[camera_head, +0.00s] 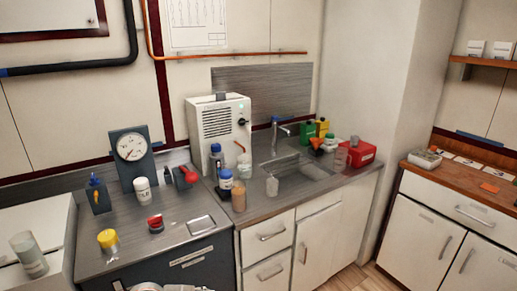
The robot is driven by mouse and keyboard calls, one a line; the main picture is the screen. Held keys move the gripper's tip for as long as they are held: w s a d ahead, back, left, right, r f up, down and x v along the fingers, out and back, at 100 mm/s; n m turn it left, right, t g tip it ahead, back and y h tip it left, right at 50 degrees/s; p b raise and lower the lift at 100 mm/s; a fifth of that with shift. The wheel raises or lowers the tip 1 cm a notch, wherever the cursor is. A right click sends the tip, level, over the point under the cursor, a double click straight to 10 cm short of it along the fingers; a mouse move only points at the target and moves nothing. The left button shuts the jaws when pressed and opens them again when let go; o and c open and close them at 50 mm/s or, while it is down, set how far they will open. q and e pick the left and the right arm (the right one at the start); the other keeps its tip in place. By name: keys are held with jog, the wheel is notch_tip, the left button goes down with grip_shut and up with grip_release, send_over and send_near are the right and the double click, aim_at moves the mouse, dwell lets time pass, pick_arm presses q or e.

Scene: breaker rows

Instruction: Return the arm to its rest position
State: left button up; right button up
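Neither of my grippers can be made out in the head view. A pale grey rounded shape shows at the bottom edge, left of centre. Too little of it shows to tell which part it is, and no fingers are visible on it. No arm is seen reaching over the counter or the sink.
A steel counter (180,218) carries a dial gauge (131,147), a yellow-capped jar (108,241), a red-topped jar (155,223) and bottles. A white machine (219,132) stands beside the sink (300,168). A red box (362,154) sits right. Open floor (345,279) shows lower right.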

pick_arm(q)
jog(key=s+d+f+n+t, duration=0.1)
jog(key=s+f+n+t, duration=0.1)
jog(key=s+f+n, duration=0.45)
jog(key=s+a+f+n+t+y, duration=0.1)
jog(key=s+a+n, duration=0.3)
jog(key=s, duration=0.4)
jog(key=s+a+f+n+y, duration=0.1)
jog(key=s+a+n, duration=0.2)
jog(key=s, duration=0.5)
jog(key=shift+a+f+n+t, duration=0.15)
jog(key=shift+a+n+t, duration=0.25)
jog(key=shift+n, duration=0.35)
pick_arm(e)
jog(key=shift+s+d+f+g, duration=0.2)
jog(key=shift+s+f, duration=0.2)
jog(key=shift+f, duration=0.25)
jog(key=shift+s+d+f+g, duration=0.1)
jog(key=shift+s+d+f, duration=0.1)
jog(key=shift+s+f, duration=0.3)
